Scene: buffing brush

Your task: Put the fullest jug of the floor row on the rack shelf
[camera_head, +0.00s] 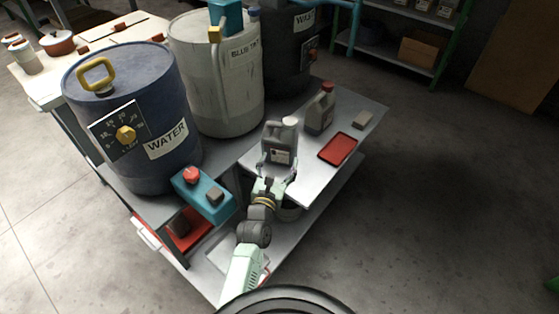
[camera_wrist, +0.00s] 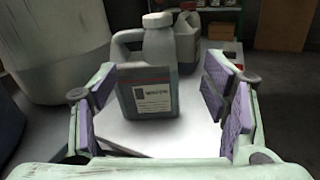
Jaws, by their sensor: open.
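A grey jug with a white cap (camera_head: 281,141) stands upright on the grey metal bench top. It also shows in the wrist view (camera_wrist: 149,98), with a pale label facing me. My gripper (camera_head: 278,168) is open at the near side of this jug, with one finger on each side of it; it also shows in the wrist view (camera_wrist: 163,88). A gap shows on both sides there. A second grey jug with a reddish cap (camera_head: 320,112) stands behind it, partly hidden in the wrist view (camera_wrist: 187,40). No jug row on the floor shows.
A red tray (camera_head: 337,149) and a small pale block (camera_head: 366,119) lie on the bench right of the jugs. A blue WATER drum (camera_head: 130,150) and a whitish drum (camera_head: 222,90) stand left. A green-framed rack (camera_head: 405,62) is at the back right. The floor between is clear.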

